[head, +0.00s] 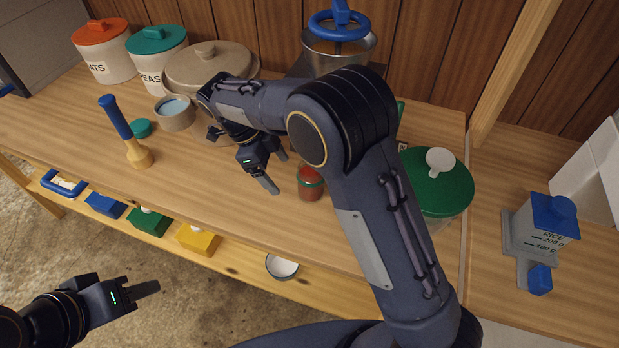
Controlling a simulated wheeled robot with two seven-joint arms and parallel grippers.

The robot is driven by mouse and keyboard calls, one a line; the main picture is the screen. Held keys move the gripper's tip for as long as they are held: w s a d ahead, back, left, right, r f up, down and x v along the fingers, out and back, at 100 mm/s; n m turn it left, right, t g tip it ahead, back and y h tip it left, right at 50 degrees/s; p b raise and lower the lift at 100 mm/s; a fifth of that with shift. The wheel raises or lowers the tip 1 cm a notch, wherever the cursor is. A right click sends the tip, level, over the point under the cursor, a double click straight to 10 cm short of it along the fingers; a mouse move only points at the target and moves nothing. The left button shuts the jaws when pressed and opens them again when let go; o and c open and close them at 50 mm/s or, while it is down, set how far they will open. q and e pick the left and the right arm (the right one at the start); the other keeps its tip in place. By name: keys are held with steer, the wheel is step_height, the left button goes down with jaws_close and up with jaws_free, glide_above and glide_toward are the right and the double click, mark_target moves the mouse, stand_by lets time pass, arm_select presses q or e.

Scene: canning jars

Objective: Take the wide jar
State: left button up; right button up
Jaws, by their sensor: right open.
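A short, squat red jar (310,184) with a green band around its top stands upright on the wooden counter, near the middle of the head view. It is the only small jar I can make out; I cannot tell for sure that it is the wide one. My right gripper (272,172) is open and empty, just left of the red jar and apart from it. My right arm crosses the view and hides the counter behind it. My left gripper (140,290) is low at the left, off the counter's front, seen side-on with nothing visible in it.
A green lid (141,127), a grey bowl (175,117) and a blue-handled wooden tool (139,157) are left of the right gripper. A big lidded pot (230,62) stands behind. A green-lidded container (433,182) is to the right. Several blocks lie on the lower shelf (235,267).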

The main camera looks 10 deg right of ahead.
mark_target(311, 181)
steer(key=d, duration=0.1)
steer(key=s+d, duration=0.1)
steer(key=d, duration=0.1)
steer(key=shift+s+d, duration=0.2)
steer(key=shift+d, duration=0.1)
steer(key=d, duration=0.1)
steer(key=s+d, duration=0.1)
steer(key=d, duration=0.1)
steer(key=s+d+f, duration=0.1)
steer(key=shift+d+p, duration=0.3)
steer(key=c, duration=1.4)
steer(key=shift+c, duration=0.3)
steer(key=shift+w, duration=0.1)
